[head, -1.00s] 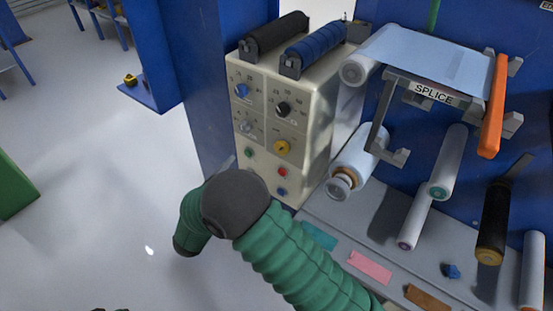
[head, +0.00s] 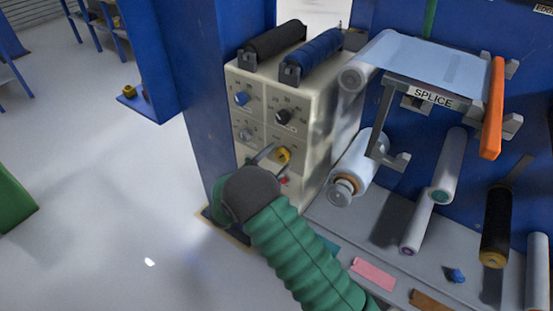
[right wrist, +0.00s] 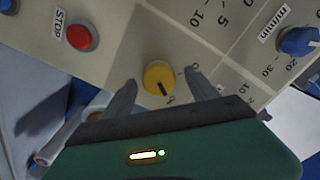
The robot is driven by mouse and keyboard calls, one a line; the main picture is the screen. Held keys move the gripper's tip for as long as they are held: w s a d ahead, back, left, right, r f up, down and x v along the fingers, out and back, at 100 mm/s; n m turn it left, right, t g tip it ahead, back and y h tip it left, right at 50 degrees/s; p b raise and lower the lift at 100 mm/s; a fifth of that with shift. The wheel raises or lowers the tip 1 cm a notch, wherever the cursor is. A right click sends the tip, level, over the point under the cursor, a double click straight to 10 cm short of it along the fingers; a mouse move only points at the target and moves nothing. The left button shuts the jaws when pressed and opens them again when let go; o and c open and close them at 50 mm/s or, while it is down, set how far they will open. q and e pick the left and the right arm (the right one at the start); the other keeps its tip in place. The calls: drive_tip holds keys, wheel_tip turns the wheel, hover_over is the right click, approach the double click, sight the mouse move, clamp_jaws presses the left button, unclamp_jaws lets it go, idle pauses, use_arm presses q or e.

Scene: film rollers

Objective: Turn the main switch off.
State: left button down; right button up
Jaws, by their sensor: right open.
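The yellow knob (head: 283,155) is on the front of the cream control box (head: 312,135), at its lower right; I take it as the main switch. In the right wrist view the yellow knob (right wrist: 159,78) has a dark pointer line, and small marks beside it are partly hidden. My right gripper (head: 262,155) is at the panel in front of the knob. In the right wrist view its two fingers (right wrist: 160,92) are open, one on each side of the knob, with gaps between. My left gripper is not in view.
A red STOP button (right wrist: 81,37) is beside the knob. Blue (head: 241,98), black (head: 283,116) and grey (head: 246,134) knobs are on the same panel. A blue post (head: 205,110) stands left of the box. Film rollers (head: 358,170) and the splice table are to the right.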

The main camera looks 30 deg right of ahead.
drive_tip(key=shift+w+d+f, duration=0.1)
drive_tip(key=shift+d+f, duration=0.1)
drive_tip(key=shift+d, duration=0.5)
drive_tip(key=shift+a+r, duration=0.1)
drive_tip(key=shift+a, duration=0.25)
drive_tip(key=c, duration=0.8)
drive_tip(key=shift+d, duration=0.1)
drive_tip(key=c, duration=0.6)
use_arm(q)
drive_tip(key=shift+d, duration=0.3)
use_arm(e)
drive_tip(key=shift+o, duration=0.2)
